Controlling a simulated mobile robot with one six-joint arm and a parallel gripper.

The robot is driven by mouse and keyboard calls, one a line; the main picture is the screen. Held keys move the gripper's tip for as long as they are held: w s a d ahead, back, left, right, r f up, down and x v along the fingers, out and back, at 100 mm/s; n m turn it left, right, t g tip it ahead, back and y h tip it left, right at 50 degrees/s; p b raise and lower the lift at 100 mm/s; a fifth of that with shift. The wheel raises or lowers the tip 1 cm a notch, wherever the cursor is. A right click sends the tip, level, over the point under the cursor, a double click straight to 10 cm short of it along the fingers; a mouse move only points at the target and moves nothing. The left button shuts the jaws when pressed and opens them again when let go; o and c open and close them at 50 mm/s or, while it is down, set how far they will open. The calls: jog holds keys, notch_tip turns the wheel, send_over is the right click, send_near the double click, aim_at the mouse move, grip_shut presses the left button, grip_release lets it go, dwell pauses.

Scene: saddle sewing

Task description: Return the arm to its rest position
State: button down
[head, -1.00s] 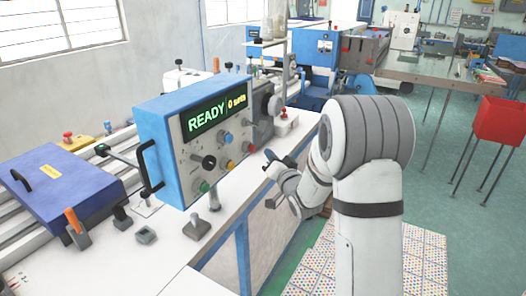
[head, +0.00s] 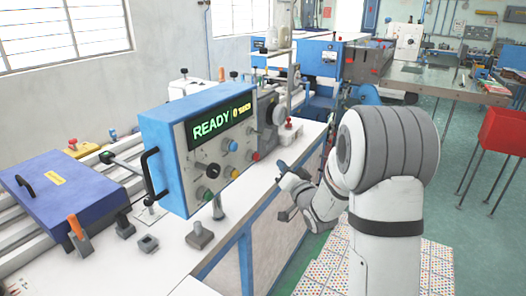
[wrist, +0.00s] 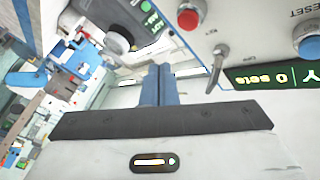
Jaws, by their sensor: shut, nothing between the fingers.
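My white arm rises on the right of the head view, bent, with my gripper (head: 281,168) low beside the control box (head: 165,160), over the front edge of the white bench. In the wrist view the blue fingers of my gripper (wrist: 158,70) lie together, with nothing between them. The blue control box has a green display reading READY and 0 sets. Its panel also shows at the upper right of the wrist view, with a red button (wrist: 190,17), a blue button (wrist: 309,46) and a metal toggle lever (wrist: 218,70).
A blue case (head: 62,200) and an orange-handled lever (head: 76,228) are at the left. A red-topped button box (head: 289,132) stands on the bench beyond my gripper. A red bin (head: 503,133) stands at the right. Green floor (head: 440,180) is open between.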

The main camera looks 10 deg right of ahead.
jog(key=s+f+n+g+h, duration=0.1)
jog(key=s+g, duration=0.7)
jog(key=s, duration=1)
jog(key=s+d+f+n+g+h, duration=0.1)
jog(key=s+n+g+h, duration=0.2)
jog(key=s, duration=1.5)
jog(key=g+h, duration=0.1)
jog(key=g, duration=0.3)
jog(key=shift+s+d+f+g+h, duration=0.15)
jog(key=shift+d+g+h, duration=0.15)
jog(key=shift+g, duration=0.1)
